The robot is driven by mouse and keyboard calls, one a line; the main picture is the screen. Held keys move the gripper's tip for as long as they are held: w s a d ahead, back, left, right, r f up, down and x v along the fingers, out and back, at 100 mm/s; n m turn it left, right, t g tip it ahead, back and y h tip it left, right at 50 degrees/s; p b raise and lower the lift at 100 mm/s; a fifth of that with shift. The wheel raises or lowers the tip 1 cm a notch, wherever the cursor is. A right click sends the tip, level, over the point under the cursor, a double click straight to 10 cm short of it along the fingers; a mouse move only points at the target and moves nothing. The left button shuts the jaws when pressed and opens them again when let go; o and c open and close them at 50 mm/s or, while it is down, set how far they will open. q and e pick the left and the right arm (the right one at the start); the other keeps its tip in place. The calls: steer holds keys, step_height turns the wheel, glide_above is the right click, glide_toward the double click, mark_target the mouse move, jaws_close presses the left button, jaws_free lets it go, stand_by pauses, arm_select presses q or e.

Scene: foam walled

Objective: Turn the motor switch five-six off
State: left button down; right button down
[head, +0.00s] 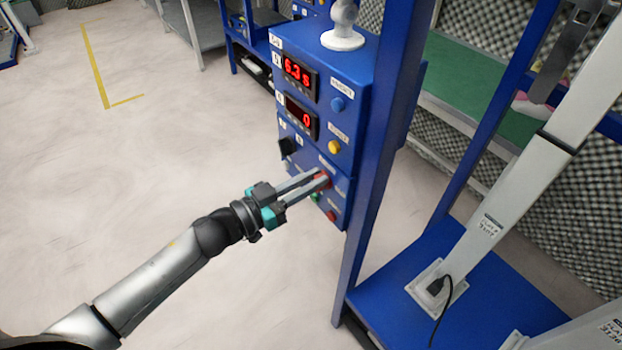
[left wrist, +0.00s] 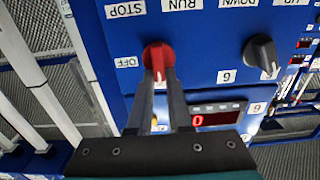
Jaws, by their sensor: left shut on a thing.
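The red rotary switch (head: 322,178) is on the lower part of the blue control panel (head: 352,100). It also shows in the left wrist view as a red knob (left wrist: 158,54), beside an OFF label (left wrist: 126,62). My left gripper (head: 318,181) reaches in from the left, and its fingers are shut on this red switch. The fingers hide part of the knob and the panel around it. I cannot read a five-six label. My right gripper is not in view.
A black knob (left wrist: 262,52) sits beside the red one. The panel has two red displays (head: 299,72), a blue button (head: 337,104), a yellow button (head: 334,147) and a lower red button (head: 331,216). A blue frame post (head: 385,120) stands just right.

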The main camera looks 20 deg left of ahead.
arm_select(q)
steer(key=shift+m, duration=0.3)
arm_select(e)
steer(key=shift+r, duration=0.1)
arm_select(q)
steer(key=m, duration=0.1)
steer(key=m+p, duration=0.1)
steer(key=m, duration=0.3)
steer(key=shift+s+d+f+p, duration=0.15)
steer(key=shift+s+d+p, duration=0.15)
steer(key=shift+d, duration=0.05)
steer(key=m, duration=0.3)
steer(key=shift+s+d+f+m, duration=0.15)
steer(key=shift+d+f+m, duration=0.1)
steer(key=shift+m, duration=0.15)
steer(key=m, duration=0.3)
steer(key=shift+s+d+f+m, duration=0.1)
steer(key=shift+f+m, duration=0.15)
steer(key=shift+m, duration=0.05)
steer(key=m, duration=0.1)
steer(key=m+b, duration=0.1)
steer(key=m, duration=0.1)
steer(key=shift+f, duration=0.25)
steer(key=shift+f+m+b, duration=0.1)
steer(key=shift+m+b, duration=0.25)
steer(key=shift+m, duration=0.65)
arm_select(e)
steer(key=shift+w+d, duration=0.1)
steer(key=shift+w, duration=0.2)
